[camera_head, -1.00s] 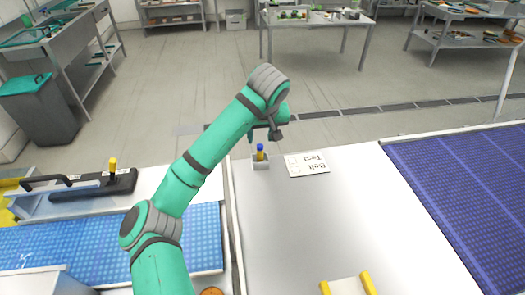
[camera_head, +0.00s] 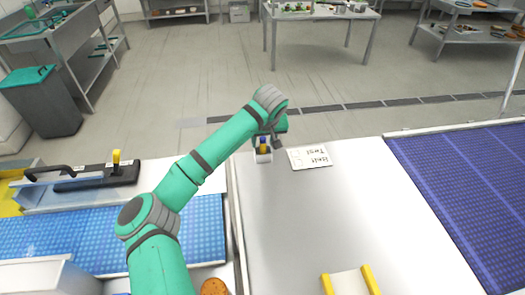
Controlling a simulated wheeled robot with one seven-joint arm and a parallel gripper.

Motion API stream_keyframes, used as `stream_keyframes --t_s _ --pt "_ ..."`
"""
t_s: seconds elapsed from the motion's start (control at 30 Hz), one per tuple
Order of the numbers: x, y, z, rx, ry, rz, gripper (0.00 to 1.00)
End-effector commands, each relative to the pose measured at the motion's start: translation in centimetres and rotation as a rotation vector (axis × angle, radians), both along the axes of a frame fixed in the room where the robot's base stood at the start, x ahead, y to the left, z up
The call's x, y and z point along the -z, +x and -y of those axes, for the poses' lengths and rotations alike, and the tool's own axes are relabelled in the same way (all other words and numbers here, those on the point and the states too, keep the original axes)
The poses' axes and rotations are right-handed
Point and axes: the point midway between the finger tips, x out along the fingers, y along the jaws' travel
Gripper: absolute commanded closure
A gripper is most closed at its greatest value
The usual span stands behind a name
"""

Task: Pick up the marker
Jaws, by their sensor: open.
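The marker (camera_head: 263,146) has a blue top and a yellow body. It stands upright in a small white holder (camera_head: 263,157) near the far edge of the white table. My gripper (camera_head: 265,140) is open and low over the holder, close around or beside the marker's top. The arm's end partly hides the marker, and I cannot tell whether the fingers touch it.
A white card with printed text (camera_head: 310,157) lies right of the holder. A blue conveyor-like mat (camera_head: 465,190) is at the right and a light blue one (camera_head: 60,245) at the left. A white item with yellow sides (camera_head: 350,283) is at the front. The table's middle is clear.

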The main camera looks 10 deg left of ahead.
Motion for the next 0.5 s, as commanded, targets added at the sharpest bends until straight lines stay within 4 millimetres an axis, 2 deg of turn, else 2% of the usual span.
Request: stream_keyframes --t_s 0.17,0.3,0.33,0.5 --pt "-0.02 -0.01 0.0 0.0 0.0 0.0 0.62" --pt "-0.02 -0.01 0.05 0.001 0.0 0.0 0.95" --pt "-0.02 -0.01 0.03 0.0 0.0 0.0 1.0" --pt "-0.04 -0.06 -0.17 -0.002 0.0 0.0 1.0"
